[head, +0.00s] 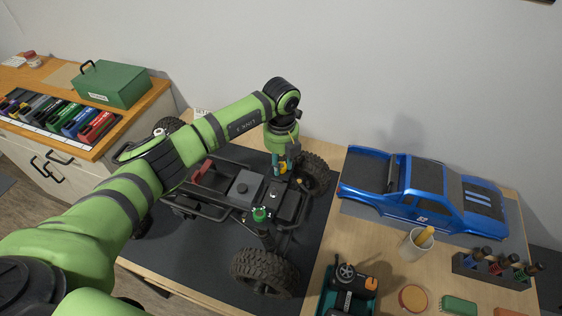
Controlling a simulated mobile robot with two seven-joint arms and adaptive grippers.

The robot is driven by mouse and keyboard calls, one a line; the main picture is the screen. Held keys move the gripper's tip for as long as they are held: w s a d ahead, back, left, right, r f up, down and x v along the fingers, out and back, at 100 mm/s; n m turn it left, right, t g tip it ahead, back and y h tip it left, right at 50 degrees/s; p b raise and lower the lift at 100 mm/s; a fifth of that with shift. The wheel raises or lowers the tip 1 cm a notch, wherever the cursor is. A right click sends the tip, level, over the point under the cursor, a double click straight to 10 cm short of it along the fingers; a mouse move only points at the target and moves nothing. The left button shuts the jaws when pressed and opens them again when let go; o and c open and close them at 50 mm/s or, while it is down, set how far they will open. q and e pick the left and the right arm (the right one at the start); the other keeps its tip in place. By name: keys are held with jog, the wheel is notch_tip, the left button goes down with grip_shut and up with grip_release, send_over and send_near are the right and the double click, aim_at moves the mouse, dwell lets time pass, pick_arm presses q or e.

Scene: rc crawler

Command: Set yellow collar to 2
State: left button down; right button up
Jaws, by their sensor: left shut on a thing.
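The RC crawler chassis (236,188) sits on a dark mat with its large black tyres showing. My left gripper (281,166) points down at the far right part of the chassis, near the far tyre. It is shut on the yellow collar (282,170), which is small and partly covered by the fingers. The number or mark that the collar is set to is too small to read. A green collar (260,213) stands nearer on the chassis, apart from the gripper. My right gripper is out of view.
A blue truck body (424,194) lies right of the mat (222,262). Nearby are a cup (412,246), a rack of bottles (492,271) and a teal tool tray (328,300). A green toolbox (112,86) stands on the cabinet at left. My left arm crosses above the chassis.

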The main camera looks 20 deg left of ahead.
aim_at(281, 166)
pick_arm(q)
jog(key=m+b, duration=0.2)
jog(key=b, duration=0.1)
jog(key=m+b, duration=0.5)
jog(key=b, duration=0.1)
jog(key=shift+f+m, duration=0.3)
jog(key=shift+r+m+b, duration=0.2)
jog(key=shift+m+b, duration=1.45)
jog(key=shift+m, duration=0.35)
jog(key=c, duration=1)
grip_release()
jog(key=shift+o, duration=0.2)
jog(key=shift+r, duration=0.15)
notch_tip(281, 166, up, 12)
